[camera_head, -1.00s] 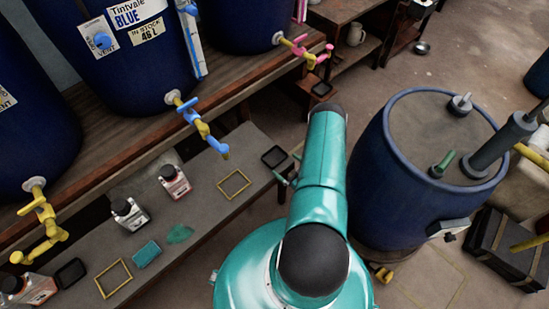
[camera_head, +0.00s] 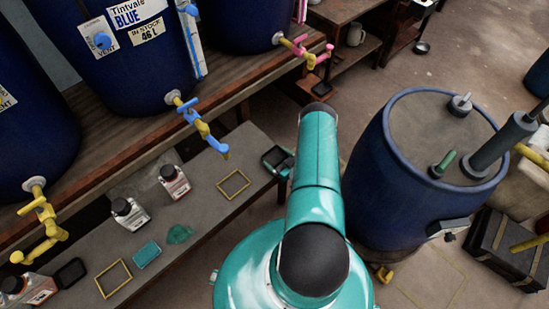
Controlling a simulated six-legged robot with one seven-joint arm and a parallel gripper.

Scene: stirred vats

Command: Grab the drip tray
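A small black square drip tray (camera_head: 269,154) lies at the right end of the low grey bench, in the middle of the head view. My gripper (camera_head: 284,164) is at the tray's right edge and overlaps it in the picture. Its teal fingers are small and partly hidden behind my arm, so I cannot tell whether they are open or shut on the rim. A similar black tray (camera_head: 70,273) lies at the bench's left end. Another small dark tray (camera_head: 322,88) shows below the pink tap.
The low bench (camera_head: 208,212) also carries several bottles, a teal sponge (camera_head: 147,254), a teal stain and two yellow frames (camera_head: 233,184). A blue stirred vat (camera_head: 400,190) stands close to my arm's right.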

